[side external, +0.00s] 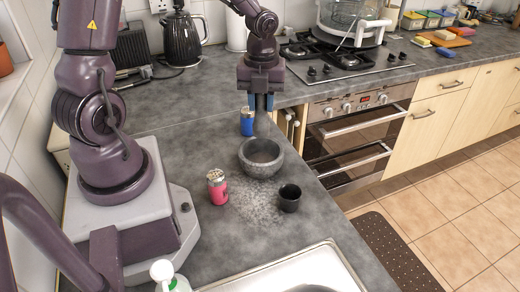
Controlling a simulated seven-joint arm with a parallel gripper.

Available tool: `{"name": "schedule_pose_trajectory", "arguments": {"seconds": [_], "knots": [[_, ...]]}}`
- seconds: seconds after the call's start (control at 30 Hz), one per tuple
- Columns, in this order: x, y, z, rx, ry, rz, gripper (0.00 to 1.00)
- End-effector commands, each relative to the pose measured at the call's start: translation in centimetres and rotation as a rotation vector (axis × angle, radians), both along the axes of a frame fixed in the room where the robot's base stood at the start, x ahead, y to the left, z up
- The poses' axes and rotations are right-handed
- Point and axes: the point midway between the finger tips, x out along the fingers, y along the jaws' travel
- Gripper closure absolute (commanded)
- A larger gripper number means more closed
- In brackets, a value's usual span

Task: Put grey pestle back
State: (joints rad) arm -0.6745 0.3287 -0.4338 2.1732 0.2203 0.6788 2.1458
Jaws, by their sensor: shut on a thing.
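My gripper (261,103) hangs above the counter, pointing down, with blue fingertips. It is shut on a narrow greyish thing that seems to be the grey pestle; it is mostly hidden between the fingers, and no pestle shows elsewhere. The grey stone mortar (262,172) stands upright on the counter below and in front of the gripper. Its bowl looks empty. The fingertips are apart from the mortar, above its far side.
A blue shaker (247,126) stands close below the gripper, behind the mortar. A red shaker (218,190) is left of the mortar, and a small black cup (289,200) is in front right. A sink (290,272) lies nearest; a stove (350,62) is behind right.

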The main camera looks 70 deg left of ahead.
Motion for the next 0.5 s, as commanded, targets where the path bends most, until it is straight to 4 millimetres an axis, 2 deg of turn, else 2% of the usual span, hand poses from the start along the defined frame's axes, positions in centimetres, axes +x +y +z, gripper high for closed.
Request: {"name": "schedule_pose_trajectory", "arguments": {"seconds": [0.07,0.17,0.33,0.5], "knots": [[-0.1,0.4,0.0,0.001,0.000,0.013,0.95],[-1.1,2.4,0.0,0.006,0.005,0.080,0.95],[-5.4,7.2,-0.8,0.006,0.024,0.281,0.95],[-10.0,10.1,-1.9,0.000,0.024,0.449,0.95]]}}
